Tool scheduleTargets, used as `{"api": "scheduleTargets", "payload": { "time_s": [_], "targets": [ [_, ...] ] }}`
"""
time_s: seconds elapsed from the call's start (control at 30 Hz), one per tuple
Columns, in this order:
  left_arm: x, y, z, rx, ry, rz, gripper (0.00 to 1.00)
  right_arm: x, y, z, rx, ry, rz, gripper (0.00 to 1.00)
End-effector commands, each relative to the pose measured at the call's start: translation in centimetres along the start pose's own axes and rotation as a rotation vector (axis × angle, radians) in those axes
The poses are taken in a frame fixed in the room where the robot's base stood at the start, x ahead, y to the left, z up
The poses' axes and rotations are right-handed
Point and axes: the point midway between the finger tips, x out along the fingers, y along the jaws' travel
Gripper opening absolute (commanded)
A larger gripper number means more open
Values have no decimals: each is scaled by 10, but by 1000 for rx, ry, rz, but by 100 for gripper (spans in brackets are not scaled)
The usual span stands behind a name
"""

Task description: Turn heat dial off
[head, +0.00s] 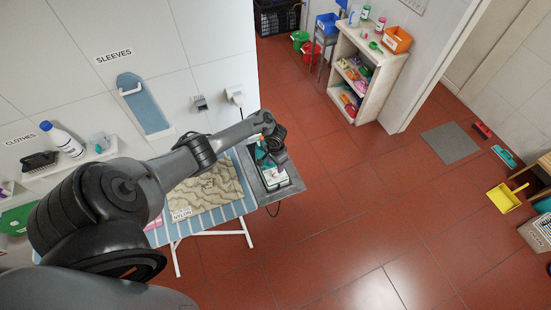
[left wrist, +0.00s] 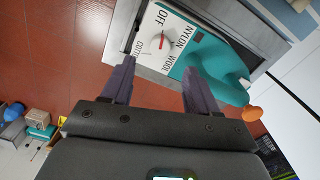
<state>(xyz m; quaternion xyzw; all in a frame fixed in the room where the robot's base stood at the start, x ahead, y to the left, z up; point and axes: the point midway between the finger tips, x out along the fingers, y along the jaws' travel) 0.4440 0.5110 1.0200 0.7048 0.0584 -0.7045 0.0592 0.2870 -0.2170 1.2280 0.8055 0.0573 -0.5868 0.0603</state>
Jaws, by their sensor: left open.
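The heat dial (left wrist: 162,42) shows in the left wrist view on a white plate marked OFF, NYLON, WOOL and COTTON. Its red mark runs roughly upright below the word OFF; which end is the pointer, I cannot tell. The plate belongs to a teal and white iron (head: 279,175), whose teal body (left wrist: 212,62) lies beside the plate. My left gripper (head: 270,158) is above the iron. In the left wrist view the open left gripper (left wrist: 158,65) has its two dark fingers apart with nothing between them, tips near the plate's lower edge. My right gripper is not in view.
The iron rests on a grey metal stand (head: 258,190) at the ironing board's right end. A beige cloth (head: 208,188) lies on the striped board (head: 235,209). The tiled wall with sockets (head: 234,94) is close behind.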

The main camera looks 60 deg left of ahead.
Motion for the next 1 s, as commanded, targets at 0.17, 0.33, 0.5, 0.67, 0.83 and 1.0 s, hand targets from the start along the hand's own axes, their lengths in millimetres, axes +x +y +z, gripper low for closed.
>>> {"api": "scheduleTargets", "payload": {
  "time_s": [0.17,0.33,0.5,0.67,0.83,1.0],
  "targets": [
    [-23,0,0,2,1,-1,59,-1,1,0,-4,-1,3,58],
    [-34,0,0,0,1,-1,59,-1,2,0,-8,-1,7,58],
    [-36,0,1,0,-1,-1,59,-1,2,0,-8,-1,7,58],
    [-36,0,0,0,0,-1,59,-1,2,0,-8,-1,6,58],
    [-35,0,1,0,-1,-1,59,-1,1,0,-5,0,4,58],
    [-20,-1,21,1,-36,-4,59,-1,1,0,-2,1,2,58]
  ]
}}
